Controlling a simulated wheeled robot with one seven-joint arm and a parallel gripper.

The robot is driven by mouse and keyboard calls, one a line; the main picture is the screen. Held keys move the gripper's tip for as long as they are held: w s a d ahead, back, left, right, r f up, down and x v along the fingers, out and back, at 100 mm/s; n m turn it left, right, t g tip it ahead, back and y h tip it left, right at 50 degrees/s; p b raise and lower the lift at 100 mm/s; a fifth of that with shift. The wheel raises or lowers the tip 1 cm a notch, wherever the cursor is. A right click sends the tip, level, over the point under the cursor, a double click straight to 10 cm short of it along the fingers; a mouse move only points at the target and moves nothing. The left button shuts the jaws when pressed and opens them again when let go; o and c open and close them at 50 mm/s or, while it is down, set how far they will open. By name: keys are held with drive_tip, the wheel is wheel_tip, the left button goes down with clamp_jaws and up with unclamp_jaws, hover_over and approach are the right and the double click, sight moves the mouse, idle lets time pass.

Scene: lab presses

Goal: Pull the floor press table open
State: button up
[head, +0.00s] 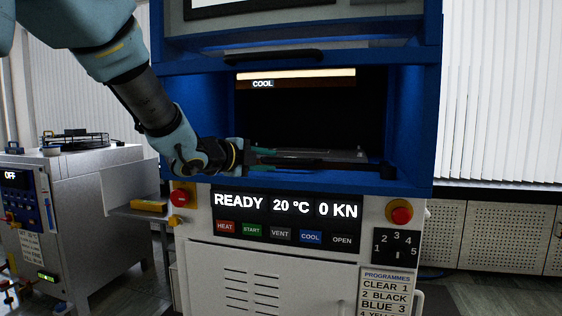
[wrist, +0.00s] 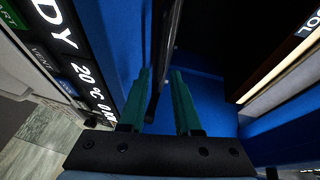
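The floor press (head: 300,262) stands ahead with its blue-framed chamber open at the front. Its grey table (head: 320,154) lies low inside the chamber. A black handle bar (head: 325,164) runs across the table's front and also shows in the wrist view (wrist: 168,45). My gripper (head: 268,156) comes in from the left at the bar's left part. In the wrist view its two green fingers (wrist: 162,85) are apart, with the bar between them, nearer the left finger. I see a gap on the right side; contact on the left is unclear.
The display reads READY, 20 °C, 0 KN. Below it is a button row (head: 285,234); red stop buttons (head: 401,212) sit on the front. A black upper handle (head: 273,57) hangs above the opening. A smaller grey machine (head: 75,220) stands left.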

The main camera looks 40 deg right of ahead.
sight(287, 162)
drive_tip(key=p+x, duration=0.1)
drive_tip(key=x, duration=0.5)
drive_tip(key=shift+d, duration=0.35)
drive_tip(key=shift+f, duration=0.1)
clamp_jaws()
idle(1.0)
